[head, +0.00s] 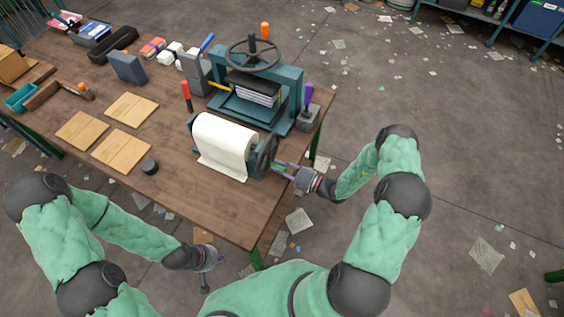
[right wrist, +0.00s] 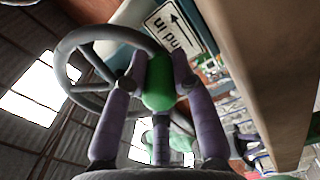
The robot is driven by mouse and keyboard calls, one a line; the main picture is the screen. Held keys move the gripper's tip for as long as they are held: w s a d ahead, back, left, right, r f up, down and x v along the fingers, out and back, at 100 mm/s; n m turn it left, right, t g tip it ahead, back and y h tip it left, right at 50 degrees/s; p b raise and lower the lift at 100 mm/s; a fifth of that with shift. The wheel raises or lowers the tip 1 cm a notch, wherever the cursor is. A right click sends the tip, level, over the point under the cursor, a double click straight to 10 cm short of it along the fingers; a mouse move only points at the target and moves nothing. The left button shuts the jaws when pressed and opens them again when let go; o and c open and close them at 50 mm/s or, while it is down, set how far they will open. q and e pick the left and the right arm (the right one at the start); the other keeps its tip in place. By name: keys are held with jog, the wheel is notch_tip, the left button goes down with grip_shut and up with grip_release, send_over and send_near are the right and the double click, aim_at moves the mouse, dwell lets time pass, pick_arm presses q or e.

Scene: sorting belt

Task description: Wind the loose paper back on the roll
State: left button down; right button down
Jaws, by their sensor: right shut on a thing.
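The white paper roll (head: 228,130) sits on a teal stand on the wooden table. Its loose paper (head: 222,163) hangs down the front onto the table top. A dark handwheel (head: 266,156) is on the roll's right side; it also shows in the right wrist view (right wrist: 75,75). My right gripper (head: 280,168) is at the wheel. In the right wrist view its purple fingers (right wrist: 158,88) are shut on the wheel's green handle (right wrist: 157,65). My left gripper (head: 208,262) hangs off the table's front edge, away from the roll; its fingers are too small to read.
A teal press (head: 250,112) with a top handwheel stands behind the roll. Cardboard pieces (head: 122,150) and a black puck (head: 149,166) lie to the left. A white sign (right wrist: 176,32) with an arrow and upside-down letters is by the wheel. The table's front right corner is clear.

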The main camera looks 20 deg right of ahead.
jog(key=s+a+m, duration=0.1)
jog(key=m, duration=0.1)
jog(key=a+m+p, duration=0.1)
jog(key=shift+s+r+m, duration=0.2)
jog(key=shift+s+m, duration=0.15)
jog(key=shift+m, duration=0.05)
jog(key=shift+s+a+r+m+p, duration=0.2)
jog(key=shift+s+a+m+p, duration=0.15)
jog(key=shift+m, duration=0.4)
jog(key=shift+s+a+r+m+p, duration=0.25)
jog(key=shift+m+p, duration=0.1)
jog(key=shift+m, duration=0.45)
jog(key=shift+s+a+r+m+p, duration=0.15)
jog(key=shift+s+a+m+p, duration=0.15)
jog(key=shift+m, duration=0.45)
jog(key=c, duration=1)
grip_release()
jog(key=shift+d, duration=0.1)
jog(key=v, duration=1.2)
